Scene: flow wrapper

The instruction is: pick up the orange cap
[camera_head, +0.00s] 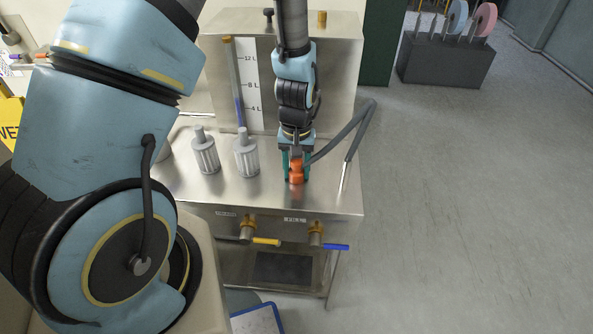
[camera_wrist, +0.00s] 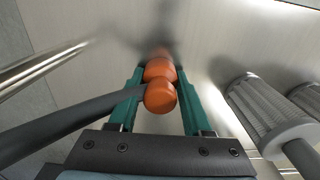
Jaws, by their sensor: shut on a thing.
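The orange cap (camera_head: 296,172) is between the fingers of my gripper (camera_head: 297,178), just above or on the steel counter, in the head view. In the wrist view the orange cap (camera_wrist: 160,95) shows a rounded knob at the near end and a wider part behind it. The green fingers of my gripper (camera_wrist: 161,85) stand on both sides of it, shut on it. I cannot tell whether the cap's far end touches the steel.
A grey hose (camera_head: 345,130) loops beside my gripper on the right. Two grey ribbed filters (camera_head: 246,158) stand to the left on the steel counter (camera_head: 325,200). A tank with a level scale (camera_head: 248,85) stands behind. Yellow and blue valve handles (camera_head: 336,247) stick out in front.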

